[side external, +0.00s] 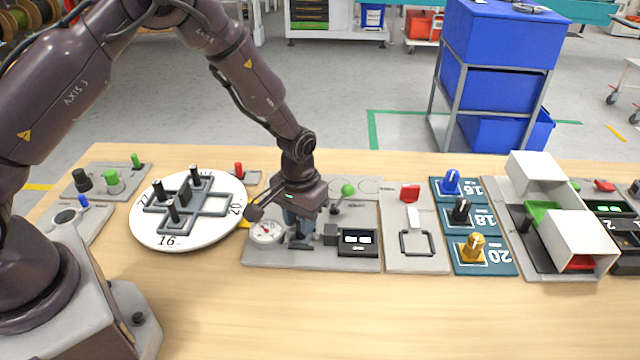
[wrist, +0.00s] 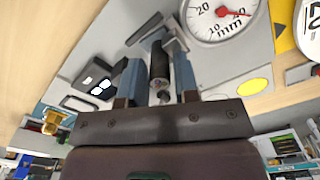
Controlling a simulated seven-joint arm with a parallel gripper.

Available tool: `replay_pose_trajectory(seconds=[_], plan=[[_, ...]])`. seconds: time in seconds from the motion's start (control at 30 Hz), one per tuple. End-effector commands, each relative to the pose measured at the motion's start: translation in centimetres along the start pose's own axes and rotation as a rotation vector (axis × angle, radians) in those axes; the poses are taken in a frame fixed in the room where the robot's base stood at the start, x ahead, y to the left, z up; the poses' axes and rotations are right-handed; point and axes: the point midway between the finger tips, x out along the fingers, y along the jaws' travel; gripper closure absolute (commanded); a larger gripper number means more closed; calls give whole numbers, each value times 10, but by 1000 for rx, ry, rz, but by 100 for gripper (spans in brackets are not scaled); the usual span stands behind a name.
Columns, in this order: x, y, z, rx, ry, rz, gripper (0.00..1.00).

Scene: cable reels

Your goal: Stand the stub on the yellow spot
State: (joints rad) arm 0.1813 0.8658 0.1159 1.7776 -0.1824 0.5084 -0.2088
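The stub (wrist: 159,62), a dark cylinder with a grey knurled end, stands between the two blue-grey fingers of my gripper (wrist: 158,62) in the wrist view. A narrow gap seems to show beside it, so the fingers look open around it. Grey jaw pieces lie by its far end. The yellow spot (wrist: 227,88) is on the grey plate, to the right of the fingers in the wrist view. In the side view my gripper (side external: 299,240) is low over the gauge plate, between the dial and a grey block; the stub is not clearly visible there.
The dial gauge (side external: 266,231) is just left of my gripper. A round white turntable (side external: 145,225) stands at left. The wooden front of the table (side external: 400,315) is clear.

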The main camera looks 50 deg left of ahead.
Motion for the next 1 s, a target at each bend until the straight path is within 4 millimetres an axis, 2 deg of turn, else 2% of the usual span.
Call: replay_pose_trajectory(seconds=[0.03,0.1,0.13,0.9,1.0], plan=[[0,0,0,0,0,0,83],[0,0,0,0,0,0,99],[0,0,0,0,0,0,100],[-1,10,-6,0,0,0,100],[-7,10,-6,0,1,0,100]])
